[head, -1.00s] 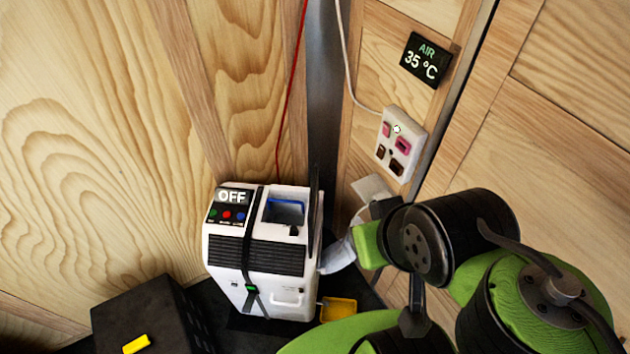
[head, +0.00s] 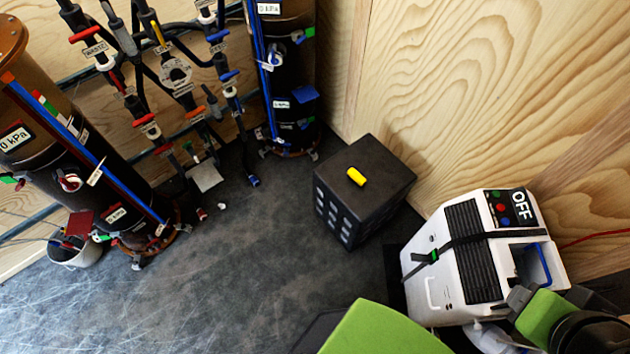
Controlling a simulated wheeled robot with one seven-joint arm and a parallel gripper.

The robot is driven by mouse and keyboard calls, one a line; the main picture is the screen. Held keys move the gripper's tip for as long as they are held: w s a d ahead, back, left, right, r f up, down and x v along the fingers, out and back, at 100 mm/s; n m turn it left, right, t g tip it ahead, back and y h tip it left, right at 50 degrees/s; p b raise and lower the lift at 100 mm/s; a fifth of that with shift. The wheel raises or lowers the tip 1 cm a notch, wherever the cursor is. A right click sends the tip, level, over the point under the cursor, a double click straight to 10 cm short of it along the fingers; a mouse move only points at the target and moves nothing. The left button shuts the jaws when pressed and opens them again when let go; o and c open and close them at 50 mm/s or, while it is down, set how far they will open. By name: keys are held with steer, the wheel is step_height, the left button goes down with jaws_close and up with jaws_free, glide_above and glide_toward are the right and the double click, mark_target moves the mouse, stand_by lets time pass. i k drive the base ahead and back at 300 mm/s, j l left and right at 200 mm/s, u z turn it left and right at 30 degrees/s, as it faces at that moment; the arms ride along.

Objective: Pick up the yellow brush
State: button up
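A small yellow object (head: 356,176), which looks like the yellow brush, lies on top of a dark box (head: 385,180) near the middle of the head view. It is too small to make out bristles. Nothing touches it from above. Green and black parts of my arm show along the bottom edge and in the lower right corner, apart from the yellow object. I cannot make out my gripper's fingers among them.
A white machine (head: 431,272) marked OFF stands right of the box, by the wooden wall. Two dark columns (head: 108,185) (head: 284,75) and a rack of hoses and valves (head: 175,75) stand at left. A white bucket (head: 77,252) sits at far left. The grey floor (head: 240,260) between is mostly clear.

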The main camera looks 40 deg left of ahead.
mark_target(353, 175)
steer(key=u, duration=1.25)
steer(key=z, duration=1.55)
steer(key=u, duration=1.55)
steer(key=i+j+z, duration=0.3)
steer(key=i+j, duration=0.15)
steer(key=j, duration=0.15)
steer(key=i+j+z, duration=0.25)
steer(key=i+j, duration=0.15)
steer(key=j, duration=0.3)
steer(key=i+j+z, duration=0.15)
steer(key=j, duration=0.2)
steer(key=i+j+z, duration=0.15)
steer(key=j, duration=0.25)
steer(key=i+j+z, duration=0.15)
steer(key=j, duration=0.25)
steer(key=i+j+z, duration=0.1)
steer(key=j, duration=0.3)
